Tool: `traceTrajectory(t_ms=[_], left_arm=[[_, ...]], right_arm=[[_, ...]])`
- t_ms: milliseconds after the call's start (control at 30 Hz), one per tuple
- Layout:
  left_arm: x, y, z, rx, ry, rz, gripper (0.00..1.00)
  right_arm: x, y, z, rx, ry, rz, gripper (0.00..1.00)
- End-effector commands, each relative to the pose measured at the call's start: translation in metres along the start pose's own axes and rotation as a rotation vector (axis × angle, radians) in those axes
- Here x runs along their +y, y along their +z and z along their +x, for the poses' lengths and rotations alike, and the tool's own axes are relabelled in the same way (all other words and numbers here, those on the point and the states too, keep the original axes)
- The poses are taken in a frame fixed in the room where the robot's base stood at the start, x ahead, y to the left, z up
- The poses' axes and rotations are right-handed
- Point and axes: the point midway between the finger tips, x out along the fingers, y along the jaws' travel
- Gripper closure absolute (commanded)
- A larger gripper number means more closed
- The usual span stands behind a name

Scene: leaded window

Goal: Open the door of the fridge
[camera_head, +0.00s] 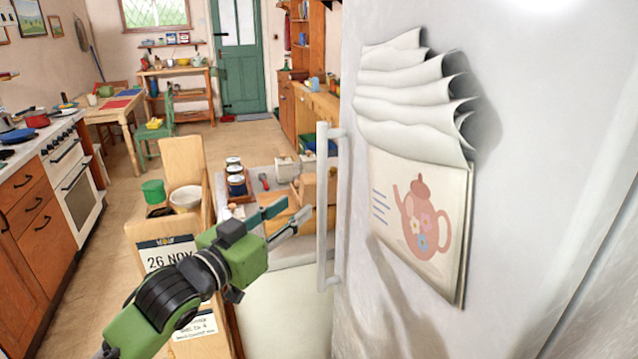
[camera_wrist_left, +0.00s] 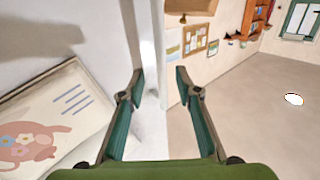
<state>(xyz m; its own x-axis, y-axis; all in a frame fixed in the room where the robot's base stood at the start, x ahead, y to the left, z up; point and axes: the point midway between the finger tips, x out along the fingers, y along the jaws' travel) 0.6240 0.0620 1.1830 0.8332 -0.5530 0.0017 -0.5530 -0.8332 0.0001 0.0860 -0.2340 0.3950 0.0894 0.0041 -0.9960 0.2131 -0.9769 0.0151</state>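The fridge (camera_head: 540,110) is a large white body filling the right of the head view. Its door looks shut. A white vertical bar handle (camera_head: 331,210) stands out from its left edge. My left gripper (camera_head: 296,211) reaches in from the lower left, its fingertips just left of the handle in the picture; I see no contact. In the left wrist view its two teal fingers (camera_wrist_left: 159,74) are spread with nothing gripped. A pale vertical strip (camera_wrist_left: 149,45) shows between and beyond the tips; I cannot tell whether it is the handle or the fridge edge. My right gripper is not in view.
A paper pad with a teapot picture (camera_head: 417,215) hangs on the fridge. A cluttered counter with jars (camera_head: 236,181) lies behind my left gripper. A wooden chair-like piece (camera_head: 181,158) stands left of it. The floor (camera_head: 250,140) further back is partly clear.

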Motion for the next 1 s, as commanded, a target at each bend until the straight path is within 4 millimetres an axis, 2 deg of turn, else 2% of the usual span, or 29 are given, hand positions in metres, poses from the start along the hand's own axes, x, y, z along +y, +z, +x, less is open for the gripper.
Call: traceTrajectory(t_ms=[200,500,700,1000], left_arm=[[-0.001,-0.003,0.042,0.000,-0.001,-0.002,0.69],[0.000,-0.002,0.090,-0.001,-0.001,0.000,0.69],[0.000,-0.001,0.107,0.000,0.000,0.001,0.69],[0.000,0.000,0.112,0.000,-0.001,0.002,0.69]], right_arm=[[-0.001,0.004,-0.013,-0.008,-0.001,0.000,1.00],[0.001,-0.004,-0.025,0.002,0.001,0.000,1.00],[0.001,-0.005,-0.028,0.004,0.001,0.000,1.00],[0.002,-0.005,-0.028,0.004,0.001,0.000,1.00]])
